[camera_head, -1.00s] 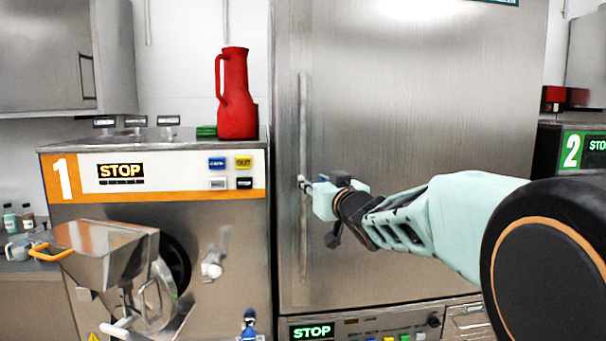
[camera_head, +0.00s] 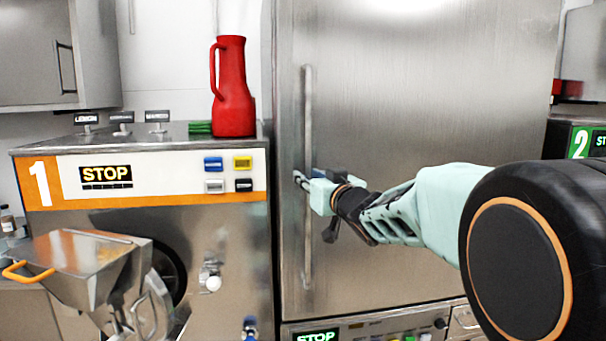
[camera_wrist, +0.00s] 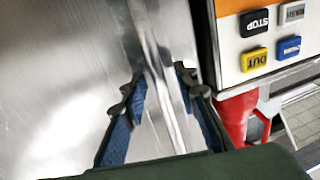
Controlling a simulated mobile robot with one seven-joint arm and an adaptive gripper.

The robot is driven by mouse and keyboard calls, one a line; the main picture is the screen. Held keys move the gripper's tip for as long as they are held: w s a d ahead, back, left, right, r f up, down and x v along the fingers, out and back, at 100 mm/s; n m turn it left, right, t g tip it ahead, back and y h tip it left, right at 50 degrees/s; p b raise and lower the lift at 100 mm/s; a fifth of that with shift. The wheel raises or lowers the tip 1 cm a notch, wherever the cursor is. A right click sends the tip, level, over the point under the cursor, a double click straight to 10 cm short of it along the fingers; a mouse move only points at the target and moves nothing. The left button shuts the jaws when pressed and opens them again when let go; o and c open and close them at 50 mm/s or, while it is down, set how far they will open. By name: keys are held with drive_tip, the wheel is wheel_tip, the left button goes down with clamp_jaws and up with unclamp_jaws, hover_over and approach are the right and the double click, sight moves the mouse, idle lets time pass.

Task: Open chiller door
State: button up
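The chiller door (camera_head: 430,110) is a tall brushed-steel panel and looks closed. Its long vertical handle (camera_head: 308,110) runs along the left side. My gripper (camera_head: 302,179) is at about the middle of the handle, reaching from the right. In the wrist view, the handle bar (camera_wrist: 148,38) passes between the two blue-padded fingers of my gripper (camera_wrist: 161,80). The fingers are apart, one on each side of the bar, with small gaps visible. Firm contact with the bar cannot be made out.
Left of the chiller stands batch freezer 1 (camera_head: 120,240) with a hopper (camera_head: 85,265) jutting forward. A red jug (camera_head: 232,90) stands on its top. Below the door is a control panel (camera_head: 375,332). Machine 2 (camera_head: 580,140) is at the right.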

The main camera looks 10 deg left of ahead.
drive_tip(key=shift+w+a, duration=0.25)
drive_tip(key=shift+w, duration=0.15)
drive_tip(key=shift+c, duration=0.4)
clamp_jaws()
